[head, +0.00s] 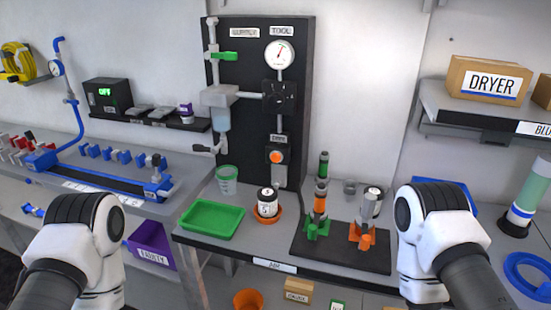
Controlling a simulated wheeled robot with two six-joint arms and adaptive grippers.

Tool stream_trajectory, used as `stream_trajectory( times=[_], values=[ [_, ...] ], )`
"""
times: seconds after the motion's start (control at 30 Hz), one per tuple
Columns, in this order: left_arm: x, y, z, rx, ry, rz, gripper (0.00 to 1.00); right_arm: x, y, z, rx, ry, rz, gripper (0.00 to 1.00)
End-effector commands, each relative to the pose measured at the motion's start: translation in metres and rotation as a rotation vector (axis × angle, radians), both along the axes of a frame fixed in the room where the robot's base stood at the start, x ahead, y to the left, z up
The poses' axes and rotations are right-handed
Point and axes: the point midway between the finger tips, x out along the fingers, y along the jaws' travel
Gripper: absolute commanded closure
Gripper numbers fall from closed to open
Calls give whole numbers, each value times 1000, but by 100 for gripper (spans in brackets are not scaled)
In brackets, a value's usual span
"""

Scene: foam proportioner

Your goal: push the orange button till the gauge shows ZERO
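The orange button (277,157) sits on a small grey box low on the black upright panel (241,80), under a label too small to read surely. The round white gauge (279,55) is at the panel's upper right, below the TOOL label. Its needle is thin and points upward, slightly right; the scale is too small to read. Only white and black links of my two arms show, at the lower left and lower right. Neither gripper is in view, and nothing of mine is touching the button.
On the bench before the panel are a green tray (212,220), a clear green-rimmed cup (227,179), a jar (267,203) on an orange dish, and a black board (341,246) with upright green and orange tools. A green-handled valve (225,57) and a clear bowl are on the panel's left.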

Motion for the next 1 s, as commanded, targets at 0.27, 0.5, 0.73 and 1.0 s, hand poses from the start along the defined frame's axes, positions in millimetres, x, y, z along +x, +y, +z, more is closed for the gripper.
stream_trajectory(
  times=[0.27,0.5,0.73,1.0],
  values=[
    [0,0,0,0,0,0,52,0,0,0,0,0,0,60],
    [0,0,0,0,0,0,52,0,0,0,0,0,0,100],
    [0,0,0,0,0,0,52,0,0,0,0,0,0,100],
    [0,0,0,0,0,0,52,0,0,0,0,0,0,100]
  ],
)
